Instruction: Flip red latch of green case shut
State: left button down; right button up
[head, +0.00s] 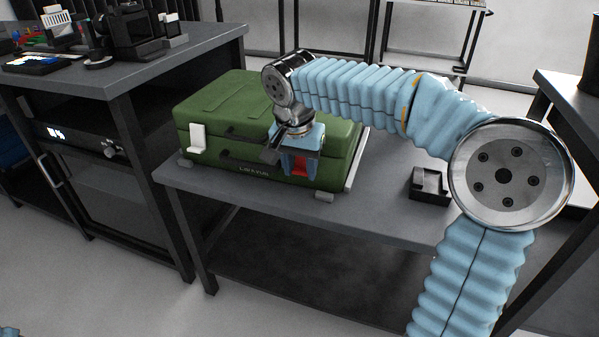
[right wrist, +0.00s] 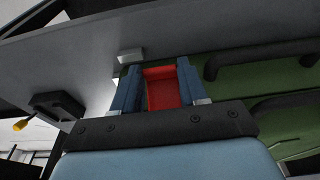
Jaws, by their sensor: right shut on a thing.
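The green case (head: 235,120) lies closed-looking on the grey table, with a handle and lettering on its front. A white latch (head: 196,137) is at its front left. The red latch (head: 299,166) is at its front right, partly hidden by my right gripper (head: 299,163). In the right wrist view, the red latch (right wrist: 162,88) sits between the two blue fingers of my right gripper (right wrist: 158,85), which is shut on it. Whether the latch is fully against the case cannot be told. My left gripper is not in view.
The grey table (head: 385,170) has free room right of the case. A small black tray (head: 430,187) sits there. A dark cabinet (head: 130,75) with equipment on top stands to the left, close to the table. Another table (head: 565,95) is at the right edge.

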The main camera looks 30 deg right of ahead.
jog(key=b, duration=0.1)
jog(key=f+t+h+b, duration=0.1)
jog(key=h+b, duration=0.1)
jog(key=b, duration=0.1)
jog(key=shift+w+d+f+t, duration=0.25)
jog(key=shift+t, duration=0.15)
jog(key=shift+w+d+r+t+h+b, duration=0.15)
jog(key=shift+t+h+b, duration=0.3)
jog(key=shift+b, duration=0.6)
jog(key=shift+d, duration=0.1)
jog(key=o, duration=1.1)
jog(key=shift+c, duration=0.2)
jog(key=p+v, duration=0.3)
jog(key=v, duration=1)
jog(key=shift+a+r, duration=0.25)
jog(key=shift+r, duration=0.05)
